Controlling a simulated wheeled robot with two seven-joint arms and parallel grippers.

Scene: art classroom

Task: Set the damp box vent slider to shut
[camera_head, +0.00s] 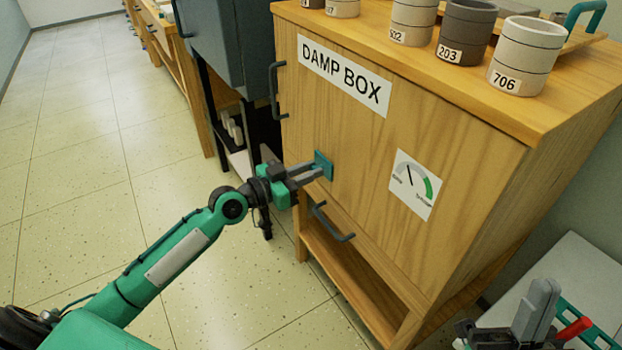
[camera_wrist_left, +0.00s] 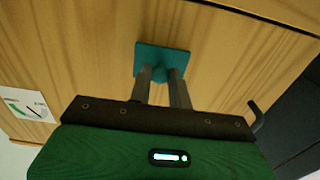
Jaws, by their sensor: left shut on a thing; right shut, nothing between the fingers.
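The damp box is a wooden cabinet (camera_head: 440,170) with a "DAMP BOX" label (camera_head: 342,74) on its front. A small teal plate with a knob, the vent slider (camera_head: 323,165), sits on the front below the label. My left gripper (camera_head: 314,172) is shut on its knob; in the left wrist view both fingers (camera_wrist_left: 163,78) meet the knob in front of the teal plate (camera_wrist_left: 150,52). The slider's track and end marks are not visible. My right gripper (camera_head: 536,312) is at the lower right, shut and empty.
A dial card (camera_head: 414,184) is right of the slider, its small print unreadable. Dark handles stand out at the upper left (camera_head: 278,90) and below the slider (camera_head: 331,224). Several numbered pots, including 706 (camera_head: 526,54), stand on top. Open floor (camera_head: 90,170) lies left.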

